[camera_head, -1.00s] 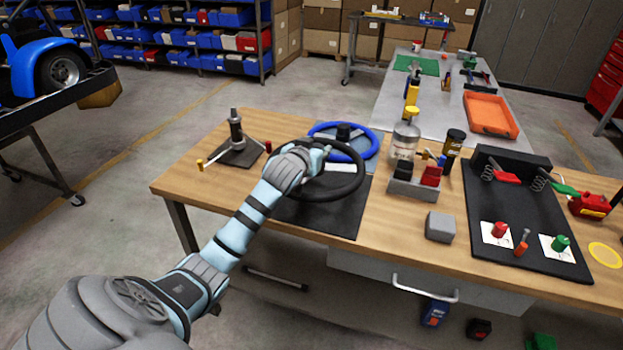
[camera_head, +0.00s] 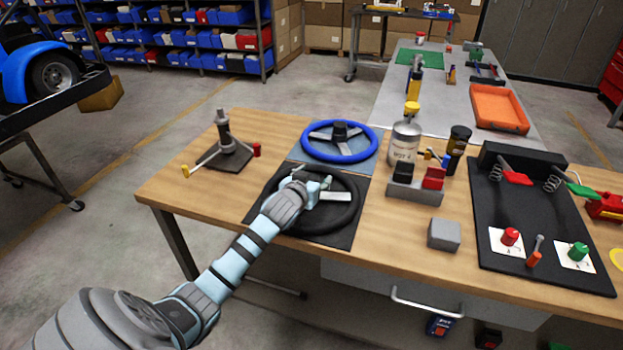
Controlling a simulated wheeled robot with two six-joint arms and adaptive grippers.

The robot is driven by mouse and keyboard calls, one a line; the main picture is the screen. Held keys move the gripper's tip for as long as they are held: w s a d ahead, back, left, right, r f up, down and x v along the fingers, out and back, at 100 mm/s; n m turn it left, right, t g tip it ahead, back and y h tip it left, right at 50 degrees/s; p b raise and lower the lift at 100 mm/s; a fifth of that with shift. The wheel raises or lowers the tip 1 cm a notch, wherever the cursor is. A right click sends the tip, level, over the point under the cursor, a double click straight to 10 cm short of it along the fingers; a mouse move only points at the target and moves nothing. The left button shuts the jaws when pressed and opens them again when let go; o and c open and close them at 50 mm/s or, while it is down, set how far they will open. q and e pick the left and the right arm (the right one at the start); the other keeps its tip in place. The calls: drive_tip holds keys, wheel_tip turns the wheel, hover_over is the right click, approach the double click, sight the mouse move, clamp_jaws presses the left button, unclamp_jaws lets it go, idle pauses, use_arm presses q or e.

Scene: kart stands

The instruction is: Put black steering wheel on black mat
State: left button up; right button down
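The black steering wheel (camera_head: 357,212) lies flat over the black mat (camera_head: 262,207) on the wooden table and appears to rest on it. My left gripper (camera_head: 320,188) is at the middle of this wheel, over its hub, and hides the hub and part of the rim. Its fingers are small and partly hidden, so I cannot tell whether they grip the hub. A light spoke shows just right of the fingers. My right gripper is not in view.
A blue steering wheel (camera_head: 361,155) lies on a blue mat (camera_head: 302,153) just behind. A grey stand with arms (camera_head: 226,145) is to the left. A tool holder (camera_head: 415,192), a bottle (camera_head: 404,146) and a grey block (camera_head: 443,235) are to the right, before a black pedal board (camera_head: 490,214).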

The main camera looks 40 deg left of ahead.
use_arm(q)
drive_tip(key=shift+s+r, duration=0.2)
drive_tip(key=shift+s, duration=0.05)
drive_tip(key=shift+s+r, duration=0.3)
drive_tip(key=shift+r, duration=0.05)
drive_tip(key=shift+s+r, duration=0.1)
drive_tip(key=shift+s, duration=0.1)
drive_tip(key=p+v, duration=0.2)
drive_tip(key=v, duration=0.9)
drive_tip(key=shift+d+p, duration=0.1)
drive_tip(key=shift+p, duration=0.25)
drive_tip(key=shift+s+d, duration=0.1)
drive_tip(key=shift+s, duration=0.1)
drive_tip(key=shift+w, duration=0.1)
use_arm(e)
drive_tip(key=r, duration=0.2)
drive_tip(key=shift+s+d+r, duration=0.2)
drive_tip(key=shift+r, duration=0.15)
